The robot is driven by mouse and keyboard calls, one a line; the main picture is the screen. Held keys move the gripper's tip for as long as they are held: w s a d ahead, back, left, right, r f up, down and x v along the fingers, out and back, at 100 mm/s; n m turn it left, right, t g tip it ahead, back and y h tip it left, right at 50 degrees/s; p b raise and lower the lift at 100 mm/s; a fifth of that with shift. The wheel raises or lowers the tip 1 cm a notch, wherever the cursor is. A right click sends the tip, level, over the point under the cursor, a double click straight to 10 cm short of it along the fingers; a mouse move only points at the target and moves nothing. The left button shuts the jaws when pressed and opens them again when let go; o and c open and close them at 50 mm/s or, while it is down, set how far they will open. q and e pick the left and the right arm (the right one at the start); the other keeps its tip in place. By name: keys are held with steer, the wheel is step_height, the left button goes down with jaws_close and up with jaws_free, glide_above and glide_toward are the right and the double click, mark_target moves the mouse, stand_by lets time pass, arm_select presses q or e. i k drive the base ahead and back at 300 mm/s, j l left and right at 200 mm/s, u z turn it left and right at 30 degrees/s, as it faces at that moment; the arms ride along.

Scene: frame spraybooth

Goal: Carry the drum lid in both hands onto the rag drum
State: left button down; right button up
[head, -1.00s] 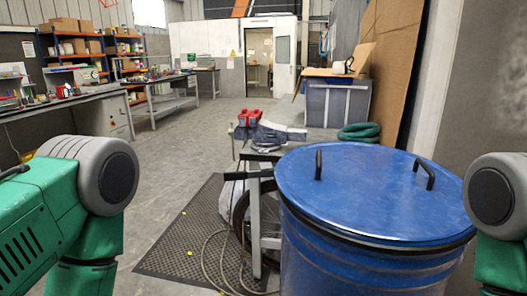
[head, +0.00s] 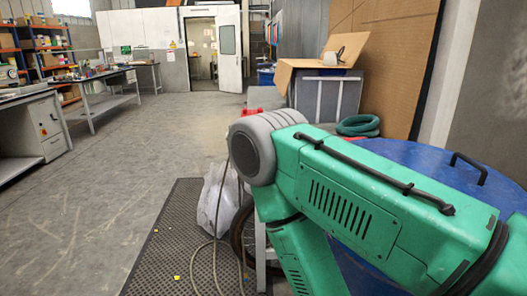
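The blue round drum lid (head: 425,157) shows at the right, partly behind my green arm. One black handle (head: 470,166) stands up on its far right side. More blue surface shows below the arm, near the bottom edge. The drum body under the lid is hidden, so how the lid sits on it cannot be seen. My arm comes in from the right, its grey joint left of the lid and its lower link pointing down. Neither gripper is in view, and no second drum can be made out.
A black mat (head: 170,240) with a loose cable lies at the lower left, with a white bag (head: 217,195) next to it. A grey cabinet (head: 327,98) carries an open cardboard box (head: 325,66). Teal hose (head: 358,126) lies behind the lid. The floor at left is clear.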

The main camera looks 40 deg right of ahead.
mark_target(472, 178)
steer(key=i+j+z, duration=0.15)
steer(key=i, duration=0.3)
steer(key=i+j+z, duration=0.15)
steer(key=i, duration=0.25)
steer(key=i+z, duration=0.15)
steer(key=z, duration=0.3)
steer(key=i+j+z, duration=0.1)
steer(key=z, duration=0.4)
steer(key=i+j+z, duration=0.15)
steer(key=z, duration=0.3)
steer(key=i+j+z, duration=0.2)
steer(key=z, duration=0.25)
